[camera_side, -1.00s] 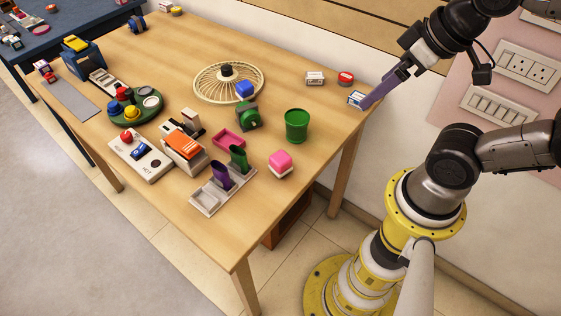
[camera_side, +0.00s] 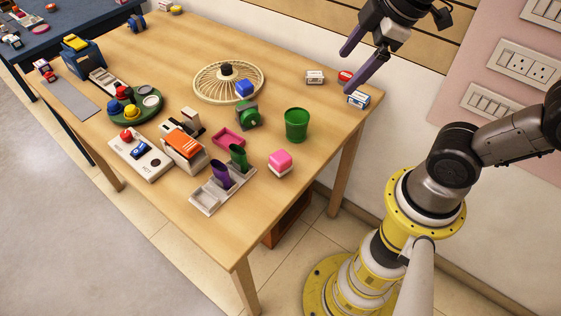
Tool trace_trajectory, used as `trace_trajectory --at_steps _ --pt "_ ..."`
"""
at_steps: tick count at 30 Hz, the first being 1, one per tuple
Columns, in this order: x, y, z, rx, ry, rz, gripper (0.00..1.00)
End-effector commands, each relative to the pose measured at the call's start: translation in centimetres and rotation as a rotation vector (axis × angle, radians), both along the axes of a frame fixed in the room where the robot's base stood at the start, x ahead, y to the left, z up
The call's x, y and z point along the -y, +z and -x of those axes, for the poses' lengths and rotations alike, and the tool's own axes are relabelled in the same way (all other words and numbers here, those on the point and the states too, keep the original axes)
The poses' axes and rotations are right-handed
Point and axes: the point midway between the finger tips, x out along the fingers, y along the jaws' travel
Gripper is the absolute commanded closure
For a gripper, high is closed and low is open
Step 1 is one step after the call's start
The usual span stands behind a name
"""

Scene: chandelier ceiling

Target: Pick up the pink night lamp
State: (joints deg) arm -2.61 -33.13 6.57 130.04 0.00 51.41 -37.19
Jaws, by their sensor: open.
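The pink night lamp (camera_side: 280,164) appears to be the small block with a rounded pink top and a pale base. It stands upright on the wooden table near its right front edge. My gripper (camera_side: 349,72) is open and empty, with its two purple fingers apart. It is in the air over the table's far right end, well above and to the right of the lamp in the picture. Nothing hides the lamp.
A green cup (camera_side: 296,125) stands just behind the lamp. A grey holder (camera_side: 208,201) with purple and green pieces and a pink tray (camera_side: 228,138) lie to its left. Small boxes (camera_side: 358,99) sit at the right edge. The table is bare in front of the lamp.

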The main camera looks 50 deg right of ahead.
Motion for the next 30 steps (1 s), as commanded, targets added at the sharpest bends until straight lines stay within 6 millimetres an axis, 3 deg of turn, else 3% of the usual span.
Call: trace_trajectory --at_steps 6,10,15,18,23,30 --pt "-3.1 -3.9 -6.8 -0.177 0.41 0.13 0.07" --pt "-5.2 -7.6 -9.3 -0.279 0.567 0.16 0.07" --pt "-7.1 -11.4 -10.0 -0.381 0.627 0.161 0.07" --pt "-7.5 -12.6 -9.7 -0.414 0.642 0.162 0.07" --pt "-7.7 -14.5 -9.6 -0.422 0.648 0.163 0.07" --pt "-7.6 -18.9 -9.5 -0.423 0.646 0.163 0.07"
